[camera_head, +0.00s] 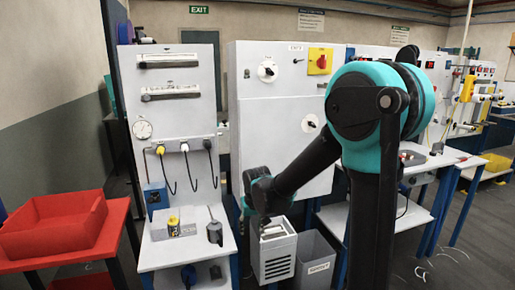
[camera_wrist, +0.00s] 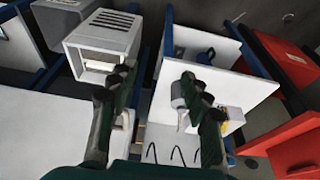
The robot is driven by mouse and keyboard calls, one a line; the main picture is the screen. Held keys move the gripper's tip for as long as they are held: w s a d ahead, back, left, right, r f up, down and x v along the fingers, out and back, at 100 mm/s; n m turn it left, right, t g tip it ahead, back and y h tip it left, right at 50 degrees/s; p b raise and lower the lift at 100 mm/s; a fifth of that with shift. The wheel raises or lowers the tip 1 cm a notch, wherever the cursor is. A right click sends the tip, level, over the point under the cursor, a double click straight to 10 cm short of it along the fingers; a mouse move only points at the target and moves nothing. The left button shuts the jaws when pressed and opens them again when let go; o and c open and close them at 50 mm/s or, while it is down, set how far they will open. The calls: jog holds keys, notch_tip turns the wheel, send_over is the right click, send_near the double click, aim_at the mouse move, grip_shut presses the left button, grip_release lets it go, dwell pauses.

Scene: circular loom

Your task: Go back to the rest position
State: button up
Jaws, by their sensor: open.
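My gripper (camera_wrist: 160,88) is open, with its two dark fingers spread apart and nothing visible between them. In the head view my arm reaches down and left, and its end (camera_head: 264,217) is in front of the white cabinet, over or near a white vented box. The exact gap to that box is hard to tell. The rest position has no marker in these views.
The white vented box (camera_head: 277,256) is beside a grey bin (camera_head: 317,262). A white panel stand (camera_head: 181,95) has a shelf with a yellow item (camera_head: 173,227) and a grey item (camera_head: 214,233). A red tray (camera_head: 52,224) stands left. Floor shows at right.

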jog(key=s+d+f+m, duration=0.1)
jog(key=s+d, duration=0.8)
jog(key=d, duration=0.1)
jog(key=s+d+f+m+t+h, duration=0.1)
jog(key=s+d+m, duration=0.1)
jog(key=s+d, duration=0.7)
jog(key=shift+s+d+f+m, duration=0.3)
jog(key=shift+s+d+f, duration=0.05)
jog(key=shift+d, duration=0.9)
